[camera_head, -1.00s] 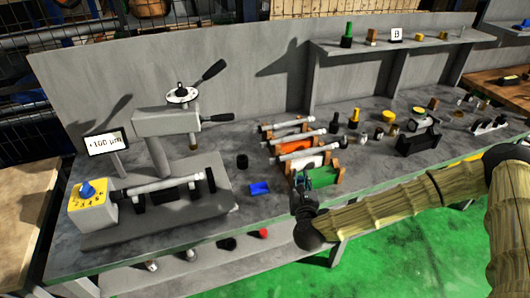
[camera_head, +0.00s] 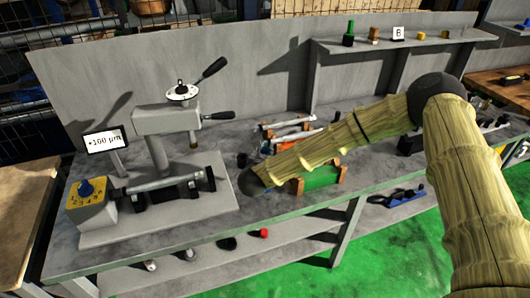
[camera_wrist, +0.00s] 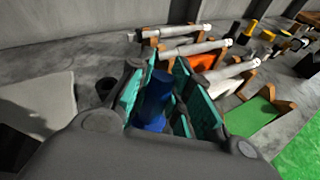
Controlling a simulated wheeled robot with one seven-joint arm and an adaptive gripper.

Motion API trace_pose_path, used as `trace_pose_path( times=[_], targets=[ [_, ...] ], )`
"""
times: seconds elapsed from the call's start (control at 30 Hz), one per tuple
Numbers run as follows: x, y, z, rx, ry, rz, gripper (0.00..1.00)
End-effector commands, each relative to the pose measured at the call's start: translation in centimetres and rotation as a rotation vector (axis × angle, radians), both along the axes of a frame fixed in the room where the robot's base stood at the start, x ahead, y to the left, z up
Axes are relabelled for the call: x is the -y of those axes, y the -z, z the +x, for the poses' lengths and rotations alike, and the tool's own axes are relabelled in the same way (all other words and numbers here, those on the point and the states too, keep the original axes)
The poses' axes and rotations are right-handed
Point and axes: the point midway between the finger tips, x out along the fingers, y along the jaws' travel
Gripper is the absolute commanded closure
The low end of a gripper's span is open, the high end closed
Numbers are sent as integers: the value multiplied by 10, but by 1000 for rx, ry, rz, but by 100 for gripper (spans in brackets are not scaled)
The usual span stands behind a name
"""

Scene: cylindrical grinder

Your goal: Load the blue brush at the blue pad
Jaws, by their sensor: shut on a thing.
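My gripper (camera_wrist: 172,100) has its teal-padded fingers closed around the blue brush (camera_wrist: 156,92), an upright-looking blue cylinder in the wrist view. Darker blue shows low between the fingers; I cannot tell whether it is the brush's lower part or the blue pad. In the head view the dark end of my arm covers the spot on the bench right of the grinder, so the brush and the blue pad are hidden there. I cannot tell whether the brush touches the bench or pad.
The grinder (camera_head: 165,122) stands left of my gripper, with a yellow dial box (camera_head: 88,200) at its front. A green cradle (camera_head: 320,178) and several racked rods are on the right. A black cup (camera_wrist: 106,87) stands close behind my gripper.

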Motion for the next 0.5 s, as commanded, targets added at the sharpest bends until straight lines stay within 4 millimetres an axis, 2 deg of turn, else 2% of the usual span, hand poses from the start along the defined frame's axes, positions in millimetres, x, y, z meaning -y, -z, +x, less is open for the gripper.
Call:
trace_pose_path(
  times=[0.5],
  targets=[
    [-1,38,-1,-1,-2,-1,100]
  ],
)
